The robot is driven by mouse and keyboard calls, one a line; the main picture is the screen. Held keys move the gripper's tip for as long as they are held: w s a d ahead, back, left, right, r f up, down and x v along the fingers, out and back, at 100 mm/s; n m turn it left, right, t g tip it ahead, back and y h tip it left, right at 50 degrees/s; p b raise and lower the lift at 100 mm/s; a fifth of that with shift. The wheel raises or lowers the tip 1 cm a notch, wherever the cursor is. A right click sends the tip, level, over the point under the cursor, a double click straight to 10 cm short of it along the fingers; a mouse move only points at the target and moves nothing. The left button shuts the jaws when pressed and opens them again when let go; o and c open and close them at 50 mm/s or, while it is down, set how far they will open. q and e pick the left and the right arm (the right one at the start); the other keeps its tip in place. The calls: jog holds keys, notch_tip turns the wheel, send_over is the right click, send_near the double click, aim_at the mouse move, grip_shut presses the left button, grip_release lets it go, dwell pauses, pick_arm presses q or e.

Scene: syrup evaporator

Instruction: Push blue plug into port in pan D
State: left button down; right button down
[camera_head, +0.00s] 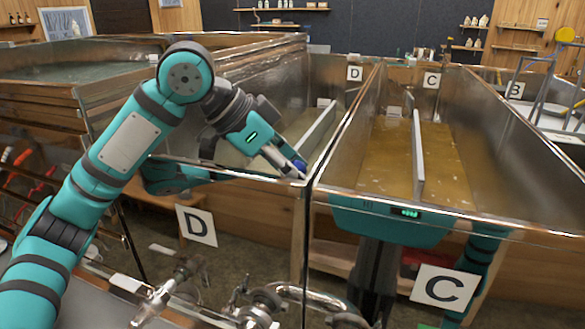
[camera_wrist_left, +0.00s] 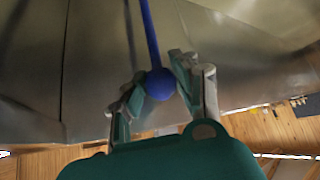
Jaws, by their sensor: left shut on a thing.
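My left gripper (camera_head: 286,163) reaches over the front wall of pan D (camera_head: 322,132), near its front right corner. It is shut on the blue plug (camera_head: 300,166), of which only a small blue part shows at the fingertips. In the left wrist view, the plug is a blue ball (camera_wrist_left: 160,84) with a long thin blue rod pointing away from the gripper. The fingers of the left gripper (camera_wrist_left: 157,78) stand on either side of the ball. The port in pan D cannot be made out in either view. My right gripper is out of view.
Pan C (camera_head: 450,165), with amber liquid and a divider (camera_head: 418,155), stands right of pan D. Shiny metal walls separate the pans. Pipes and a valve (camera_head: 258,300) are below the front edge. D (camera_head: 197,226) and C (camera_head: 443,289) signs hang in front.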

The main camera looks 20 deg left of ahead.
pick_arm(q)
jog(key=c, duration=0.9)
grip_release()
jog(key=shift+w+f, duration=0.1)
jog(key=shift+f, duration=0.05)
jog(key=v, duration=1.2)
